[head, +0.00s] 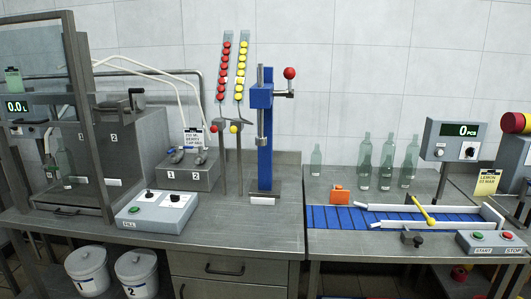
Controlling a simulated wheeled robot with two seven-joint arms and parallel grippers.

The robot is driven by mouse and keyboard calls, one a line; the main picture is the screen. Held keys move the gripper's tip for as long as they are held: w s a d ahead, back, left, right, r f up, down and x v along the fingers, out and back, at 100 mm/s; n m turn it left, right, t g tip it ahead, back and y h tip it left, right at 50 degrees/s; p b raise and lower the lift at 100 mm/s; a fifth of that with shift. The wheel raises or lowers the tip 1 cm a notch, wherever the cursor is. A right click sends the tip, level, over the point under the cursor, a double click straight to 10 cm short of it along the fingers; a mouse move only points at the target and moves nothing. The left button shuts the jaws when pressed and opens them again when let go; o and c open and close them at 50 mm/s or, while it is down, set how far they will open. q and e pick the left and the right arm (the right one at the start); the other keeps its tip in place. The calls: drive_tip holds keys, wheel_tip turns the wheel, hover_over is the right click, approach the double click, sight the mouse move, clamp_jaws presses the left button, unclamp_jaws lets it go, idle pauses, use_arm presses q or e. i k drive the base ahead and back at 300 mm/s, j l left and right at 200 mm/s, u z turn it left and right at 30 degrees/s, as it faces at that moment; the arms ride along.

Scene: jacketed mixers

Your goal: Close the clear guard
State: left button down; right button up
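The clear guard (88,120) is at the left, a see-through panel in a dark metal frame in front of the filling station. Its right post leans slightly and runs from above the station down to the table. A small dark handle (66,212) shows low at the front, near the table top. The left side of the guard is cut off by the picture edge. I cannot tell from this view how far it stands open or shut. Neither of my grippers is in view.
A grey control box (157,212) stands close right of the guard's foot. A steel box (188,170) with two levers, a blue press (264,140), green bottles (387,165) and a blue conveyor (375,218) stand further right. Two white buckets (137,273) are below.

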sight(19, 122)
drive_tip(key=u, duration=1.3)
